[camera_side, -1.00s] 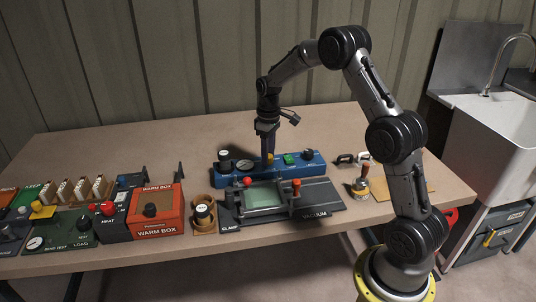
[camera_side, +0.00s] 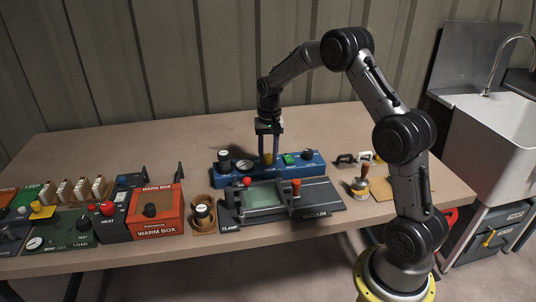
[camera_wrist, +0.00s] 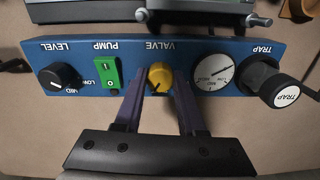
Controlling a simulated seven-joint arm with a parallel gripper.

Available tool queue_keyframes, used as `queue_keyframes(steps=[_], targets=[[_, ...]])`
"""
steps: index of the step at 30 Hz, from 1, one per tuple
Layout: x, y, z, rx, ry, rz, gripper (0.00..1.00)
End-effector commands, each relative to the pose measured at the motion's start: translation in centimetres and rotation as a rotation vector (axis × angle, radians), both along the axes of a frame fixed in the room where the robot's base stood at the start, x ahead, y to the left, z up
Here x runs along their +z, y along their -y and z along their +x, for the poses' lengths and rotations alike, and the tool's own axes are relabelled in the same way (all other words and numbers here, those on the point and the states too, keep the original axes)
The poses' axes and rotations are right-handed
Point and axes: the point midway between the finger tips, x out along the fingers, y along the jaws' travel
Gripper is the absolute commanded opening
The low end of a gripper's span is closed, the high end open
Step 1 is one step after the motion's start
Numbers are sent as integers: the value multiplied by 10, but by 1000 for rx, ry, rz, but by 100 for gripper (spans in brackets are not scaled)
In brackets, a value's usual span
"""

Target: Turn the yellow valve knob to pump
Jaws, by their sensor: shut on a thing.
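The yellow valve knob (camera_wrist: 159,77) is in the middle of the blue panel (camera_wrist: 210,50), by the word VALVE, which reads upside down in the wrist view. In the side view the knob (camera_side: 268,158) shows low between my fingers. My gripper (camera_side: 268,155) points down over the panel and is shut on the knob, one finger on each side. In the wrist view my gripper (camera_wrist: 159,82) reaches up from the bottom edge. The word PUMP stands left of VALVE there, above a green switch (camera_wrist: 107,73). I cannot clearly read which way the knob points.
On the same panel are a black LEVEL knob (camera_wrist: 59,76), a round dial (camera_wrist: 213,71) and the TRAP cap (camera_wrist: 285,94). A clamp and vacuum fixture (camera_side: 322,197) with a red knob (camera_side: 247,182) lies close in front. The table behind the panel is clear.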

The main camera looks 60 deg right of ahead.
Motion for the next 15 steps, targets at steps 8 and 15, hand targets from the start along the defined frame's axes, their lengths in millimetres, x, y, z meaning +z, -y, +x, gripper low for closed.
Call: queue_keyframes(steps=[8, 15], targets=[[2, 0, 0, -244, 1, -1, 0], [2, 0, 0, -400, 1, 0, 0]])
